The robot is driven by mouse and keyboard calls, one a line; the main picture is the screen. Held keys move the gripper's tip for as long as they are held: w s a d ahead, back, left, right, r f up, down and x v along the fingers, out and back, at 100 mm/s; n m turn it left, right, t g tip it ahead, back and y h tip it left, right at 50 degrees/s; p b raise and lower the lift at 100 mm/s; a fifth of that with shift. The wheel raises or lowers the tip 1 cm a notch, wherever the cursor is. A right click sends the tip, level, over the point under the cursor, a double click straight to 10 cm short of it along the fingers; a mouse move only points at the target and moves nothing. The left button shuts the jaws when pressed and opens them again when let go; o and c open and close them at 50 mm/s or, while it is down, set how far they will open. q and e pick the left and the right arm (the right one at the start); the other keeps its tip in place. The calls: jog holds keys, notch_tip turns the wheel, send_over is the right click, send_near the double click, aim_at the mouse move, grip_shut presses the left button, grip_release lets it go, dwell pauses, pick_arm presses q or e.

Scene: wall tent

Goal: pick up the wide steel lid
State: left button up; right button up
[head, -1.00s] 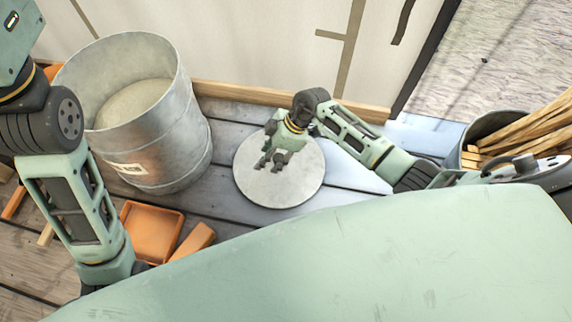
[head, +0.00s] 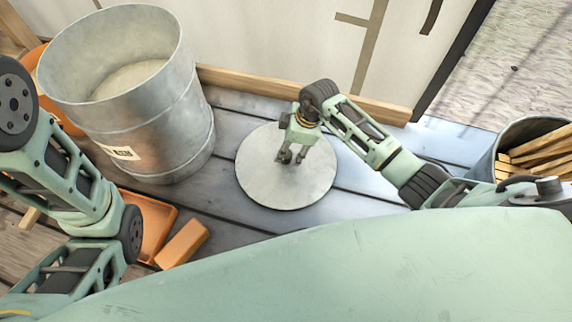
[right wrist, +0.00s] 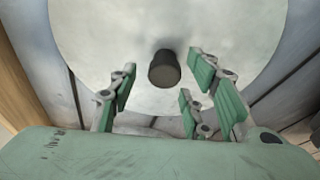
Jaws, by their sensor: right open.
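The wide steel lid (head: 270,180) is a round grey disc lying flat on the dark plank floor, right of the metal bin. In the right wrist view the lid (right wrist: 110,45) fills the upper part, with a dark knob (right wrist: 164,70) at its middle. My right gripper (head: 291,157) hangs over the lid, fingers pointing down and hiding the knob in the head view. In the right wrist view its green-padded fingers (right wrist: 165,95) are spread and empty, with the knob just beyond the gap between them. My left gripper is outside the views; only its arm shows at left.
A tall galvanised bin (head: 180,125) with pale contents stands left of the lid. An orange tray (head: 165,215) and an orange block (head: 182,244) lie below it. A bucket of wooden sticks (head: 505,140) stands at right. A wooden beam (head: 250,82) runs along the tent wall behind.

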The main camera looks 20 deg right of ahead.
jog(key=shift+b+x, duration=0.65)
jog(key=shift+x, duration=0.6)
grip_shut()
jog(key=shift+r, duration=0.1)
